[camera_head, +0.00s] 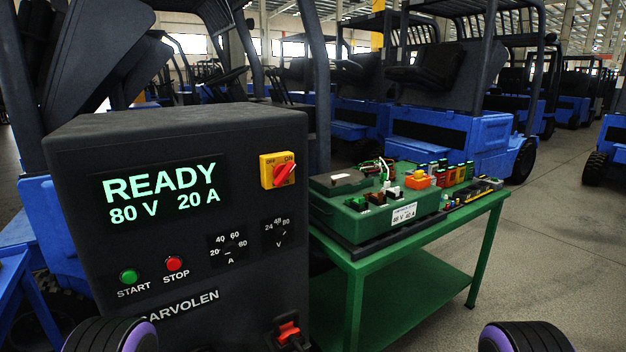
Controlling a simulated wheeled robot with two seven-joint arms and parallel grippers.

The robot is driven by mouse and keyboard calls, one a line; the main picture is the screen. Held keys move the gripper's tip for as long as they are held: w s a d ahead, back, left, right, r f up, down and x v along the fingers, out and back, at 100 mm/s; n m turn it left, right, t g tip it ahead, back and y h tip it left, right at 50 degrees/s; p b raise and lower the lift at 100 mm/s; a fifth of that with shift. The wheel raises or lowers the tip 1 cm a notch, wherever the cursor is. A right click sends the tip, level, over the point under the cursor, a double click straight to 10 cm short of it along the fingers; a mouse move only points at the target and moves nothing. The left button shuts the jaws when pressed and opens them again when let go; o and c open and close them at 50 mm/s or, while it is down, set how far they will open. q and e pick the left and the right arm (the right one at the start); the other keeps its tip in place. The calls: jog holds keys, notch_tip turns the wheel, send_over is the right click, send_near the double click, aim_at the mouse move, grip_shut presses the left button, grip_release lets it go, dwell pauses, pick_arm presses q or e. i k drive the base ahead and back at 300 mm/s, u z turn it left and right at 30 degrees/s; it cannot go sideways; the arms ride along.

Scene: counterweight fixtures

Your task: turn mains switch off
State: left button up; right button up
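The mains switch (284,173) is a red rotary knob on a yellow plate marked OFF at upper left and ON at upper right. It sits high on the right part of the front of a black charger cabinet (75,240). The knob lies diagonally, with its upper end toward ON. The lit display (161,193) reads READY, 80 V, 20 A. Black and purple parts of my two arms show at the bottom left and bottom right edges. Neither gripper's fingers are in view, and nothing of mine touches the switch.
The cabinet also has a green START button (128,277), a red STOP button (174,264), two dials and a red connector (288,332). A green table (362,268) with a green battery case (350,222) and small parts stands close right. Blue forklifts stand behind; floor at right is clear.

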aim_at(280, 172)
jog(key=k, duration=1.2)
jog(key=z, duration=0.55)
jog(key=i, duration=1.45)
jog(key=u, duration=0.55)
